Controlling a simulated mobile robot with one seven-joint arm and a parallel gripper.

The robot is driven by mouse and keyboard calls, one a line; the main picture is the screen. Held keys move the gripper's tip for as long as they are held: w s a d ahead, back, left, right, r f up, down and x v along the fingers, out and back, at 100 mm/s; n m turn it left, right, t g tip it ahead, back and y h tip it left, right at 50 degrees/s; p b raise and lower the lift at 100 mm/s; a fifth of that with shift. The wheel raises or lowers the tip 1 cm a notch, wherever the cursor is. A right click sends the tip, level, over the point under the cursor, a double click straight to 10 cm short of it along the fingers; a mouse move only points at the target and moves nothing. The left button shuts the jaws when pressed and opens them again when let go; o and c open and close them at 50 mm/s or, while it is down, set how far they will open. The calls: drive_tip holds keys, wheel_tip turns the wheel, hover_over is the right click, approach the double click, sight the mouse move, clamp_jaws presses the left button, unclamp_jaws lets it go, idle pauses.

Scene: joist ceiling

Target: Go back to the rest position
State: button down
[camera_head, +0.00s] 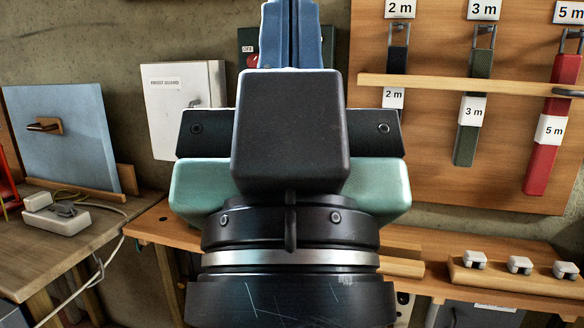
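My gripper (291,36) rises in the middle of the head view, seen from behind. It has a dark block in front, a mint-green body and a black wrist below with a pale metal ring. Its two blue fingers stand close side by side with only a thin dark line between them, so they look shut. The fingertips run up to the top edge of the picture, and I see nothing held between them. My wrist and gripper hide part of the wall and bench behind.
A wooden board (420,150) holds dark, green (466,145) and red (537,170) hanging straps behind a wooden rail (455,86). A white wall box (183,85) and a blue panel (65,140) stand left. A bench holds a block with white knobs (519,265); a cable lies left.

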wheel_tip(320, 180, up, 30)
drive_tip(key=p, duration=2.8)
drive_tip(key=shift+r, duration=0.15)
